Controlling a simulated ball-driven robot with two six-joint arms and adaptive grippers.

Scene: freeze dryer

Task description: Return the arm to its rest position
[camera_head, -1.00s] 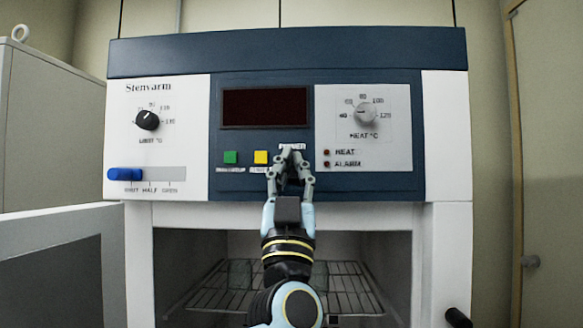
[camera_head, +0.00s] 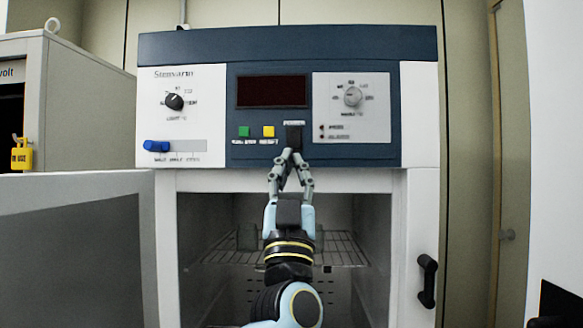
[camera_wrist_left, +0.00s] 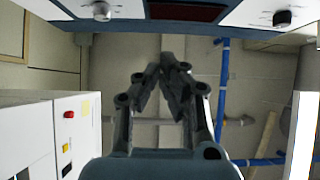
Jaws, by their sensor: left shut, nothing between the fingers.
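My left gripper (camera_head: 288,156) is shut and empty, its fingertips together just below the black power switch (camera_head: 294,135) on the panel of the white and blue freeze dryer (camera_head: 421,117). I cannot tell whether the tips touch the panel. My left arm rises from the bottom in front of the open chamber. My right gripper is not in view.
The dryer door (camera_head: 75,245) stands open at the left. A wire shelf (camera_head: 340,250) shows inside the chamber. A grey cabinet with a yellow padlock (camera_head: 21,155) is at the far left. A black handle (camera_head: 428,281) is on the dryer's right side.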

